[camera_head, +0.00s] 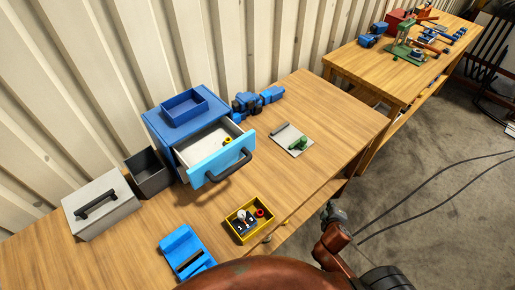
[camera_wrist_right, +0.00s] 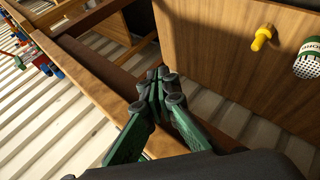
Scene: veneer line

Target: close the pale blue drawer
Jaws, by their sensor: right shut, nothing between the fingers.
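The pale blue drawer (camera_head: 222,163) stands open, pulled out of a blue cabinet (camera_head: 160,128) on the wooden table. It has a dark bar handle (camera_head: 230,168) on its front, and a small yellow thing (camera_head: 227,141) lies inside. My right gripper (camera_head: 334,210) is off the table's front edge, right of the drawer and well apart from it. In the right wrist view its green fingers (camera_wrist_right: 160,88) are shut and empty. My left gripper is not in view.
A yellow tray (camera_head: 236,232) with small parts sits in front of the drawer. A blue holder (camera_head: 187,251), a grey box with a handle (camera_head: 100,203), a dark bin (camera_head: 149,172) and a clipboard-like plate (camera_head: 293,140) are around. A second table (camera_head: 365,68) stands behind right.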

